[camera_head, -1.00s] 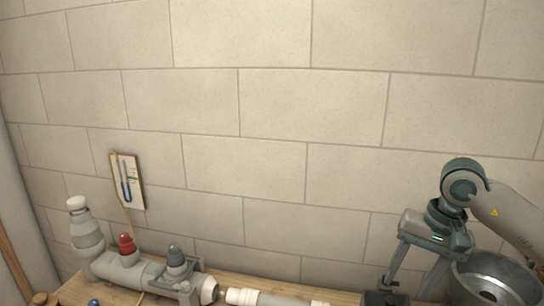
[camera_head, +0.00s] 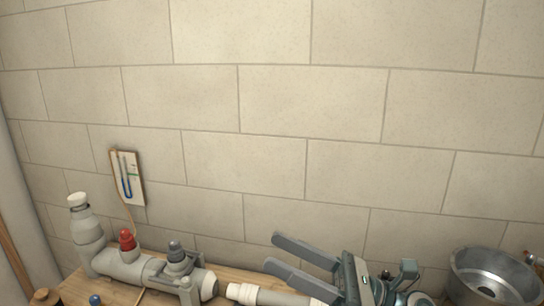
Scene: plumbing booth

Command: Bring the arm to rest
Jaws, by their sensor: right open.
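My right gripper (camera_head: 290,258) is in the lower part of the head view, right of the middle. Its two fingers point left and stand apart, with nothing between them. It shows in front of the wall and over the right end of a light pipe piece (camera_head: 262,296); I cannot tell the gap to the pipe. The right arm behind the gripper is mostly below the picture edge. My left gripper is not in view.
A grey pipe assembly (camera_head: 126,268) with a red cap (camera_head: 127,239) stands on the wooden bench (camera_head: 232,276) at left. A metal bowl (camera_head: 492,275) is at lower right. A gauge board (camera_head: 127,177) hangs on the block wall (camera_head: 275,100).

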